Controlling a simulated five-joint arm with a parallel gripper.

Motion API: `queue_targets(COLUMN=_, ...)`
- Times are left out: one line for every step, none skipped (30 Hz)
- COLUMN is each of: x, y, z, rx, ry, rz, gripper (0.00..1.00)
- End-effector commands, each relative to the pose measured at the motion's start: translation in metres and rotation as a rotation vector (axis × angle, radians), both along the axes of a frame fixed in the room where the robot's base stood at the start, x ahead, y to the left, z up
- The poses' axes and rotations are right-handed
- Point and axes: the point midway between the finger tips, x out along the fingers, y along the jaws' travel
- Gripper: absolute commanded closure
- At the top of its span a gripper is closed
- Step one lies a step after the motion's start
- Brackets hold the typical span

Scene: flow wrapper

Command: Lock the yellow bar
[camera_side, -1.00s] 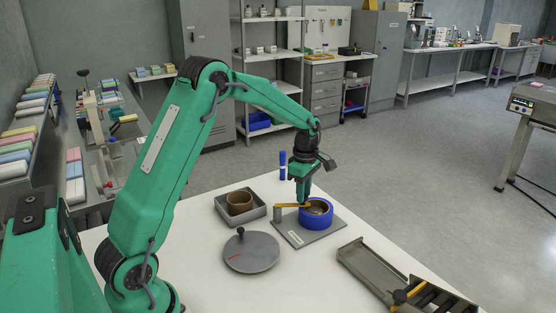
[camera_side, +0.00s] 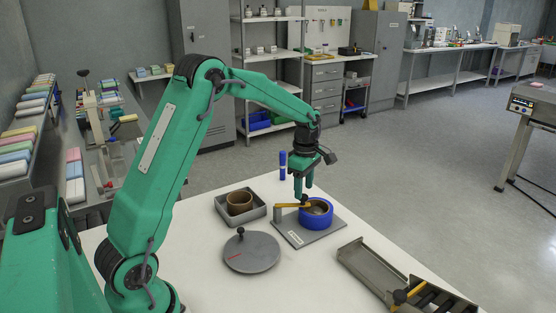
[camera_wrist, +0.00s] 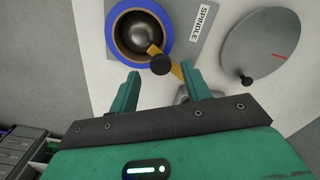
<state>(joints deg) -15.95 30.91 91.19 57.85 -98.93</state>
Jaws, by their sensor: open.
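The yellow bar (camera_side: 290,205) reaches from a short grey post (camera_side: 277,213) to the blue ring (camera_side: 317,216) on the spindle plate. Its black knob (camera_wrist: 160,64) stands near the ring's rim in the wrist view, where the bar (camera_wrist: 178,71) crosses the rim and its tip lies over the round metal hub (camera_wrist: 140,32). My gripper (camera_side: 303,195) is just above the knob end of the bar. In the wrist view my gripper (camera_wrist: 160,84) is open and empty, its fingers on either side of the knob's line. The bar's post end is partly hidden there by a finger.
A grey tray with a brown ring (camera_side: 240,203) stands left of the spindle plate (camera_side: 295,236). A round grey lid with a black knob (camera_side: 251,253) lies in front. A blue marker-like cylinder (camera_side: 283,166) stands behind. A metal trough (camera_side: 365,267) is at the right.

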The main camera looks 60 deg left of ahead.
Motion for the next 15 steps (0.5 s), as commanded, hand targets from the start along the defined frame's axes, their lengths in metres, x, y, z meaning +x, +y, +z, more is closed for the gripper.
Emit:
queue_targets(x=0.0, y=0.0, z=0.007, rx=0.001, ry=-0.002, rz=0.0, gripper=0.52)
queue_targets(x=0.0, y=0.0, z=0.011, rx=0.0, ry=-0.003, rz=0.0, gripper=0.52)
queue_targets(x=0.001, y=0.0, z=0.016, rx=0.001, ry=-0.004, rz=0.0, gripper=0.52)
queue_targets(x=0.001, y=0.0, z=0.02, rx=0.001, ry=-0.004, rz=0.001, gripper=0.52)
queue_targets(x=0.001, y=0.0, z=0.024, rx=0.001, ry=-0.005, rz=0.001, gripper=0.52)
queue_targets(x=0.001, y=0.0, z=0.029, rx=0.001, ry=-0.004, rz=0.001, gripper=0.52)
queue_targets(x=0.0, y=0.0, z=0.033, rx=0.0, ry=-0.003, rz=0.001, gripper=0.52)
queue_targets(x=0.001, y=0.0, z=0.037, rx=0.001, ry=-0.004, rz=0.001, gripper=0.52)
queue_targets(x=0.001, y=0.001, z=0.042, rx=0.001, ry=-0.005, rz=0.001, gripper=0.52)
queue_targets(x=0.001, y=0.001, z=0.046, rx=0.001, ry=-0.004, rz=0.001, gripper=0.52)
queue_targets(x=0.001, y=0.001, z=0.048, rx=0.001, ry=-0.004, rz=0.001, gripper=0.52)
queue_targets(x=0.001, y=0.001, z=0.052, rx=0.001, ry=-0.004, rz=0.002, gripper=0.52)
queue_targets(x=0.0, y=0.001, z=0.054, rx=0.001, ry=-0.003, rz=0.002, gripper=0.52)
queue_targets(x=0.0, y=0.001, z=0.056, rx=0.001, ry=-0.003, rz=0.002, gripper=0.52)
queue_targets(x=0.0, y=0.001, z=0.058, rx=0.001, ry=-0.003, rz=0.002, gripper=0.52)
